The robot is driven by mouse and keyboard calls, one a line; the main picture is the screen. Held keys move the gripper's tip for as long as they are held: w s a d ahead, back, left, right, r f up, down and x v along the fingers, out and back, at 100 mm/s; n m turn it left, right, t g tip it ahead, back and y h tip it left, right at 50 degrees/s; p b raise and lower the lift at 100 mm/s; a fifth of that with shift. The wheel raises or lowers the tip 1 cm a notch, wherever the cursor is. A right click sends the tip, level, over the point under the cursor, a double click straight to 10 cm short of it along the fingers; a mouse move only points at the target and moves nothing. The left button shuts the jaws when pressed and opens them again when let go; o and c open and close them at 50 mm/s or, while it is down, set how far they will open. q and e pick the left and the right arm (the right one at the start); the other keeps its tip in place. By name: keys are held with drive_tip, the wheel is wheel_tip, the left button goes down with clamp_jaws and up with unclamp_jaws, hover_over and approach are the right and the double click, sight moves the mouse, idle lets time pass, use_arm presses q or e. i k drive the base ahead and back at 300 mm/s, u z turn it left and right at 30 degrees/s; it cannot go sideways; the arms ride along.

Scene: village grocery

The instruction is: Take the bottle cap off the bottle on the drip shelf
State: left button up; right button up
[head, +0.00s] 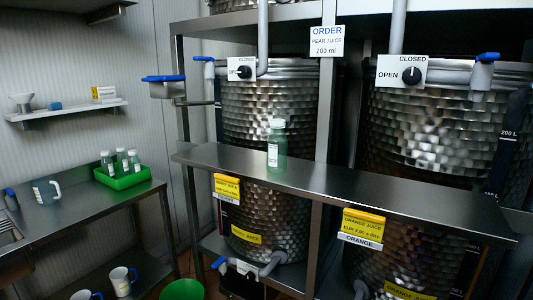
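A translucent green bottle (277,150) with a white label stands upright on the steel drip shelf (345,188), in front of the left hammered-metal tank. A pale bottle cap (277,123) sits on its neck. Neither of my grippers shows in the head view, and nothing is touching the bottle.
Two steel tanks (262,112) (425,125) stand behind the shelf, with taps and knobs above. Yellow signs (227,186) (363,226) hang at the shelf's front edge. A side table at left holds a green tray (121,181) of bottles and a jug (46,190). The shelf right of the bottle is clear.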

sight(278, 140)
drive_tip(key=u, duration=1.55)
drive_tip(key=i, duration=0.6)
drive_tip(key=z, duration=1.95)
